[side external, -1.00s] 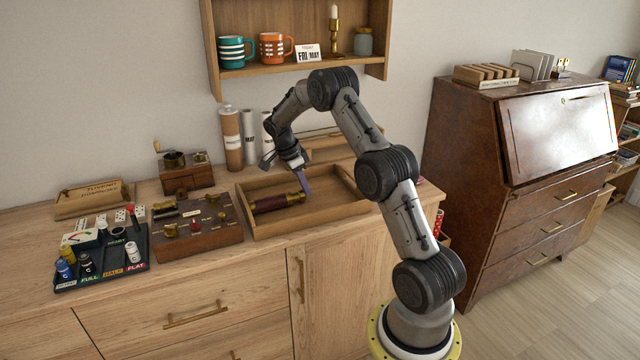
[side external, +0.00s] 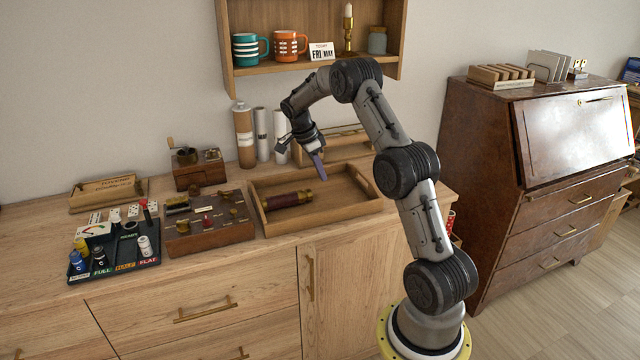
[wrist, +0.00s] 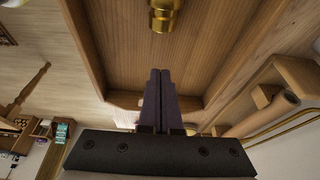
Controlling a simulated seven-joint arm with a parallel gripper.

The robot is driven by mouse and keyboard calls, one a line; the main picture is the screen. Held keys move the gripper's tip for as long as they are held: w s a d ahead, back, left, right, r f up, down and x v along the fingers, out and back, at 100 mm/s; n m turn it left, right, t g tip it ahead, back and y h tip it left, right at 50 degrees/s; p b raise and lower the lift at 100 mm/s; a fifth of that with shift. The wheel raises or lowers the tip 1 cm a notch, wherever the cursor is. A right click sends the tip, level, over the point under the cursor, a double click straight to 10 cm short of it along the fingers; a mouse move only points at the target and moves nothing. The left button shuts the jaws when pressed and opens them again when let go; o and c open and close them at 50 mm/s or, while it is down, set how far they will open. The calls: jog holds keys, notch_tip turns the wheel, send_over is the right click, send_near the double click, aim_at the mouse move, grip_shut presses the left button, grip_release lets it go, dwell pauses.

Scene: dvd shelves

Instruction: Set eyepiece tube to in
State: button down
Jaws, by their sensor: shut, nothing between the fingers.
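A small telescope with a dark red barrel (side external: 288,201) and brass ends lies on its side in a wooden tray (side external: 345,209) on the cabinet top. Its brass eyepiece tube (side external: 307,194) is at the right end in the side view, and how far it sticks out is hard to tell. A brass end also shows at the top of the wrist view (wrist: 163,14). My gripper (side external: 322,178) is shut and empty, above the tray and just right of the brass end, apart from it. In the wrist view its fingers (wrist: 160,75) are together, pointing towards the brass end.
The tray's walls surround the telescope, with bare floor to its right. A wooden box with brass fittings (side external: 208,237) and a dark rack of small bottles (side external: 120,262) stand left. Tall tubes (side external: 262,135) stand behind. A wall shelf (side external: 310,74) hangs above.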

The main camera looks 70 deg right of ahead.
aim_at(308, 190)
jog(key=v, duration=0.5)
jog(key=shift+a+r, duration=0.1)
jog(key=shift+r, duration=0.25)
jog(key=x, duration=0.9)
jog(key=shift+s+f, duration=0.15)
jog(key=shift+f, duration=0.2)
jog(key=shift+w+a+f, duration=0.2)
jog(key=shift+w+a, duration=0.7)
jog(key=shift+w, duration=0.15)
jog(key=shift+w+a, duration=0.35)
jog(key=shift+w+a, duration=0.8)
